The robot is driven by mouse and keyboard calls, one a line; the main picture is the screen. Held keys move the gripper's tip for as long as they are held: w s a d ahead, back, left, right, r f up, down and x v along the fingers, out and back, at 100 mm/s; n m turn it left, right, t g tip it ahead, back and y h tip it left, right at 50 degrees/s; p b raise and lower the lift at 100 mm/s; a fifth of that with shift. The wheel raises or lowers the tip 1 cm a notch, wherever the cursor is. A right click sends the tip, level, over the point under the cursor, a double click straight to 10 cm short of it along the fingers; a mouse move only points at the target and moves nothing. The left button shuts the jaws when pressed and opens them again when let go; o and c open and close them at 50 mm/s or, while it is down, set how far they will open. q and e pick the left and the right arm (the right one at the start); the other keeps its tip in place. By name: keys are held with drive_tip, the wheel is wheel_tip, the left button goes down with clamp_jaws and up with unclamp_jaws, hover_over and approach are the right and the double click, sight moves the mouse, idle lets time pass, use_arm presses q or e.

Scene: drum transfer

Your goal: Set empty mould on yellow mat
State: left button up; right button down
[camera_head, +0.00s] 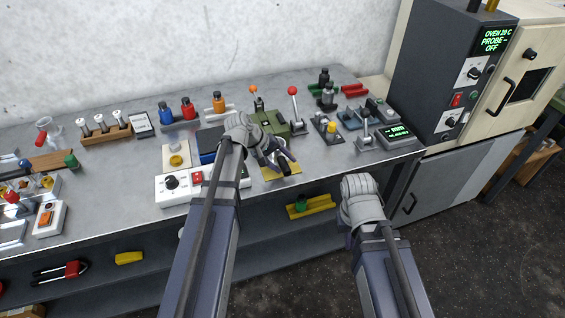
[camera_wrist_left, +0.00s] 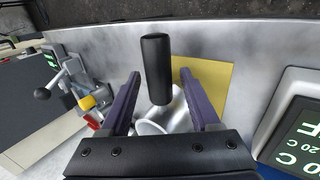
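The yellow mat (camera_head: 289,175) lies on the bench near its front edge, and it also shows in the left wrist view (camera_wrist_left: 211,80). A shiny metal piece (camera_wrist_left: 172,112) with a black handle (camera_wrist_left: 156,65), which seems to be the mould, is over or on the mat's edge. My left gripper (camera_wrist_left: 161,77) is open around it, with gaps between the fingers and the handle. In the head view the left gripper (camera_head: 283,163) is low over the mat and covers most of the piece. I cannot see inside the mould. My right gripper's fingers are hidden.
A white control box (camera_head: 203,182) stands left of the mat. A green block (camera_head: 270,122), lever devices (camera_head: 326,125) and a scale (camera_head: 396,134) stand behind and to the right. The oven (camera_head: 470,75) is at far right. A shelf (camera_head: 270,225) runs below the bench.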

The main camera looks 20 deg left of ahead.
use_arm(q)
drive_tip(key=shift+r+p, duration=0.35)
drive_tip(key=p+v, duration=0.9)
drive_tip(key=v, duration=0.2)
drive_tip(key=shift+s+a+r+p, duration=0.2)
drive_tip(key=shift+r+p, duration=0.05)
drive_tip(key=shift+p, duration=0.05)
drive_tip(key=s+d+f+m+g+y, duration=0.1)
drive_tip(key=s+d+m+g+y, duration=0.1)
drive_tip(key=s+d+m, duration=0.3)
drive_tip(key=s+d+f+m+g+y, duration=0.2)
drive_tip(key=s+d+m+y, duration=0.3)
drive_tip(key=s+d, duration=0.7)
drive_tip(key=shift+d+f+m, duration=0.3)
drive_tip(key=shift+d, duration=0.25)
drive_tip(key=shift+w, duration=0.1)
